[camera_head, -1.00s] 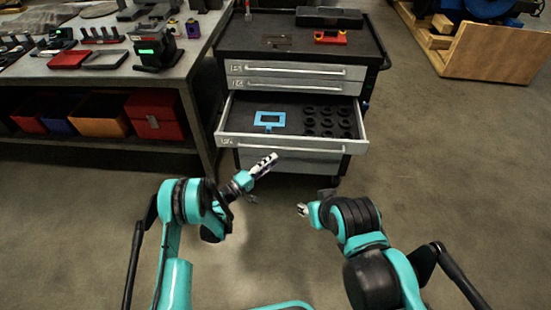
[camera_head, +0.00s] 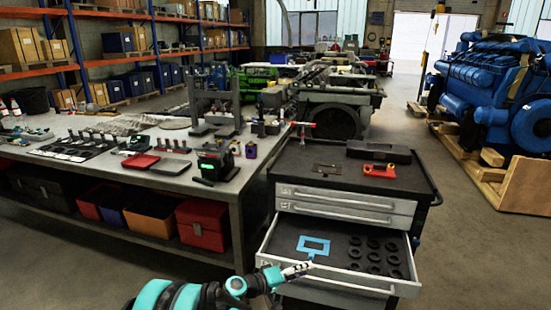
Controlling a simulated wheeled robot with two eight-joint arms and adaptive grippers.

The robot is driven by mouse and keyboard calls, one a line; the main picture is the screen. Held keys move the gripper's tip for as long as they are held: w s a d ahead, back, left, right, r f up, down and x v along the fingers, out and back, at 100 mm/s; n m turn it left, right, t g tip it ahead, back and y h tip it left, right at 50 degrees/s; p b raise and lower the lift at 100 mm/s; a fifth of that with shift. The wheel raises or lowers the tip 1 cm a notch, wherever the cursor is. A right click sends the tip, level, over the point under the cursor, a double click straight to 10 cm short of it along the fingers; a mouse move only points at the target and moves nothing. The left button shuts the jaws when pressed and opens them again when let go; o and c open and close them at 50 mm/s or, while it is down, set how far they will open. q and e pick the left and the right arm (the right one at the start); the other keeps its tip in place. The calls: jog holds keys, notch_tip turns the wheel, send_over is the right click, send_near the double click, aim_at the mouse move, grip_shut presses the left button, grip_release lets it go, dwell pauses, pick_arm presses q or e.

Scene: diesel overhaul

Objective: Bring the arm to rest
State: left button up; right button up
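My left arm comes in at the bottom left of the head view, and my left gripper (camera_head: 297,270) is just in front of the open drawer (camera_head: 395,288) of the tool cart. The gripper is small here, and I cannot tell whether its fingers are open or shut. The drawer holds a light blue square frame (camera_head: 301,250) on the left and several black rings (camera_head: 374,256) on the right. My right arm and gripper are out of the picture.
The tool cart (camera_head: 335,178) carries a black case (camera_head: 379,152) and a red item (camera_head: 379,171). A workbench (camera_head: 185,185) with several tools and parts stands at the left. A blue engine (camera_head: 490,90) sits on a wooden pallet at the right. Open floor (camera_head: 470,240) lies right of the cart.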

pick_arm(q)
jog(key=s+a+r+m+y, duration=0.1)
jog(key=s+a+r+y, duration=0.5)
jog(key=s+a+r, duration=0.55)
jog(key=s+a+f+y, duration=0.2)
jog(key=s+a+y, duration=0.1)
jog(key=s+a, duration=0.4)
jog(key=s+a+f+m+y, duration=0.1)
jog(key=s+a+y, duration=0.3)
jog(key=s+a, duration=0.4)
jog(key=s+f, duration=0.1)
jog(key=s, duration=0.5)
jog(key=shift+a+g, duration=0.2)
jog(key=shift+g, duration=0.2)
